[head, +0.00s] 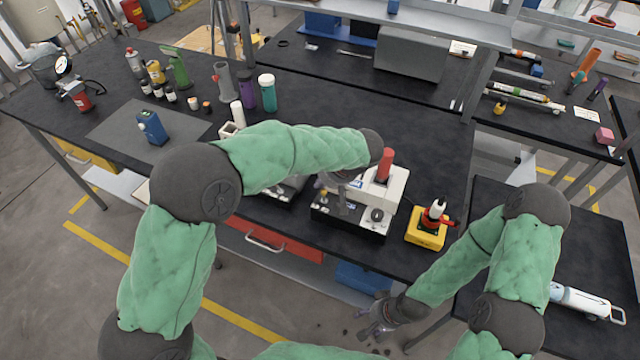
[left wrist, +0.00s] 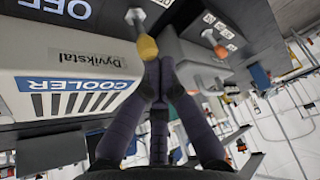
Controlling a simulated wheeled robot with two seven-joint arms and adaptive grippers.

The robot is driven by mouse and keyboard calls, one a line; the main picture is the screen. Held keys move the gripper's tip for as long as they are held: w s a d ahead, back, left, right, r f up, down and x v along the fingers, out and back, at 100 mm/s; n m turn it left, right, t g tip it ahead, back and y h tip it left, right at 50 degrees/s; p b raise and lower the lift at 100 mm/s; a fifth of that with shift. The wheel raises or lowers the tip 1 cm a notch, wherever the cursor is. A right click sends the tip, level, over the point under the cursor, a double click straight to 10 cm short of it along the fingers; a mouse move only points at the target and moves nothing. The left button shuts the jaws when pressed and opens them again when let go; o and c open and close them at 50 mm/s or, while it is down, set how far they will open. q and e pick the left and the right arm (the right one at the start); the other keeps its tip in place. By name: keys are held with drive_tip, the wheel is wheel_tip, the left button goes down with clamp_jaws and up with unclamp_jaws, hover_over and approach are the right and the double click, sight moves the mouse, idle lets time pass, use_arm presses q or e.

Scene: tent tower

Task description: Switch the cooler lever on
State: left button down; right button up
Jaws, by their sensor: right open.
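The white cooler (head: 394,194) stands on the dark bench by its front edge, with a black front part (head: 350,222). The left wrist view shows its blue COOLER label (left wrist: 70,84) and an OFF label (left wrist: 62,8), both upside down. A lever with a yellow-orange knob (left wrist: 147,47) stands out of the dark panel. My left gripper (head: 342,190) is over the cooler's front. Its fingers (left wrist: 158,66) are drawn together just by the knob, with nothing visible between them; contact is unclear. My right gripper (head: 378,318) is open and empty, low in front of the bench.
A second knobbed lever (left wrist: 220,50) sits farther right in the left wrist view. A yellow box (head: 426,236) with a red and white top stands right of the cooler. Bottles (head: 268,94) stand behind my left arm. The bench behind the cooler is largely clear.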

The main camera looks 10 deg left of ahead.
use_arm(q)
drive_tip(key=shift+s+d+f+t+y+b, duration=0.1)
drive_tip(key=shift+s+d+t+y+b, duration=0.1)
drive_tip(key=shift+d+y+b, duration=0.45)
drive_tip(key=shift+s+d+t+y+b, duration=0.1)
drive_tip(key=shift+d+t+y+b, duration=0.15)
drive_tip(key=shift+y+b, duration=0.7)
drive_tip(key=shift+d+b, duration=0.1)
drive_tip(key=shift+b, duration=0.3)
drive_tip(key=shift+d, duration=0.1)
drive_tip(key=shift+r, duration=0.9)
